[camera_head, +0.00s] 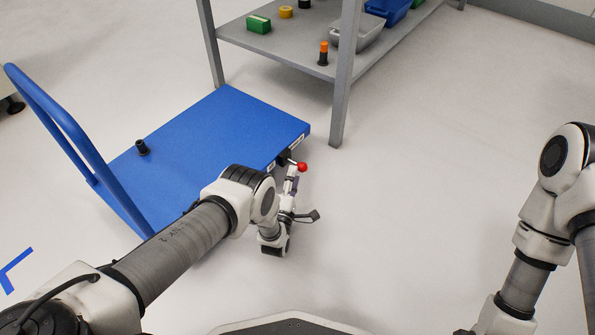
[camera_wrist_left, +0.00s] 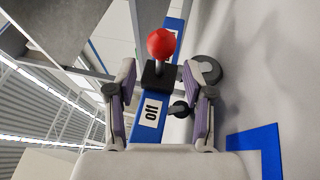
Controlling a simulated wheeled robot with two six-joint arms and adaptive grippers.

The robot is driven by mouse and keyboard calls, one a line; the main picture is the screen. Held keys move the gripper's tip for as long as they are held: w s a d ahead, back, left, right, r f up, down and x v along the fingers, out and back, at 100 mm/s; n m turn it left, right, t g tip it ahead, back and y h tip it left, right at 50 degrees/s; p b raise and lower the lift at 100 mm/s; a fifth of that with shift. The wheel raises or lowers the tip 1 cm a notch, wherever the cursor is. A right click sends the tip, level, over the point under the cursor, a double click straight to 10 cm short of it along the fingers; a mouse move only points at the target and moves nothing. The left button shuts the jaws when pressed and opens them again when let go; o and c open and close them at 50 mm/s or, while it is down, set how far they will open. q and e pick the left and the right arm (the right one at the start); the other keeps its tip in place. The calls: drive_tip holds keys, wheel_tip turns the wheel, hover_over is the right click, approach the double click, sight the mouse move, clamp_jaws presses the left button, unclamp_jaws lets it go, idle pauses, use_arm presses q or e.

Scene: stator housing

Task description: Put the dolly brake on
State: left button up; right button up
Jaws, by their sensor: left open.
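The blue dolly (camera_head: 205,135) stands on the floor in the head view, with its push handle at the left. Its brake lever has a red ball knob (camera_head: 302,166) on a short shaft at the dolly's right edge. In the left wrist view the red knob (camera_wrist_left: 161,43) rises from a black block, beside a white label (camera_wrist_left: 150,113) that appears to read OFF upside down. My left gripper (camera_head: 303,192) is open and empty near this edge. In the wrist view, the knob appears between and slightly above the fingertips (camera_wrist_left: 166,72). My right gripper is out of view.
A black part (camera_head: 142,147) stands on the dolly deck. A grey shelf (camera_head: 290,42) behind it holds a green box (camera_head: 258,24), an orange-topped part (camera_head: 323,52) and a grey bin (camera_head: 358,32). The floor (camera_head: 430,170) to the right is clear.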

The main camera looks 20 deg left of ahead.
sight(297, 163)
use_arm(q)
drive_tip(key=w+b, duration=0.1)
drive_tip(key=w, duration=0.1)
drive_tip(key=w+b, duration=0.1)
drive_tip(key=w, duration=0.1)
drive_tip(key=shift+w+a+r, duration=0.15)
drive_tip(key=shift+w+r, duration=0.05)
drive_tip(key=shift+w, duration=0.05)
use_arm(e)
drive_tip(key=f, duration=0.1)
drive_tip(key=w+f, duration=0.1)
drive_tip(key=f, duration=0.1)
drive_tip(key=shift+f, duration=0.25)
use_arm(q)
drive_tip(key=shift+w+r, duration=0.2)
drive_tip(key=shift+w, duration=0.1)
clamp_jaws()
drive_tip(key=shift+s, duration=0.1)
